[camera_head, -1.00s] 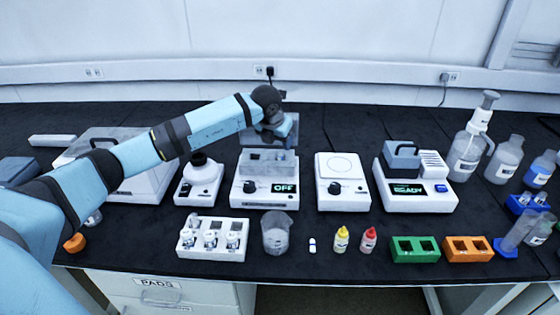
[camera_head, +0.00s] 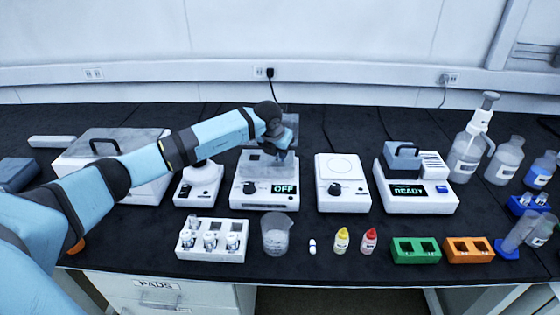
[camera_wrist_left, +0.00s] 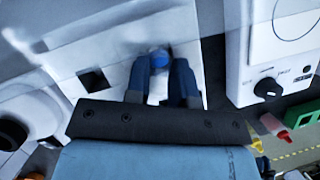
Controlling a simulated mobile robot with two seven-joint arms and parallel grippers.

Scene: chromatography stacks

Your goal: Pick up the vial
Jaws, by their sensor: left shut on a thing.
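My left gripper (camera_head: 283,155) reaches over the white device with the OFF display (camera_head: 264,198), at its top right. In the left wrist view the gripper's two dark blue fingers (camera_wrist_left: 161,78) are closed around a small vial (camera_wrist_left: 159,60), of which a round blue top shows. The vial's lower part is hidden, so I cannot tell whether it sits in the device or just above it. An empty square opening (camera_wrist_left: 92,80) shows in the device's top, to the left of the fingers. My right gripper is not in view.
A clear lid (camera_head: 287,124) stands raised behind the gripper. A white rack (camera_head: 211,254) with several vials and a beaker (camera_head: 276,236) stand in front. A white dial device (camera_head: 343,188) is close on the right. Black bench shows between the devices.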

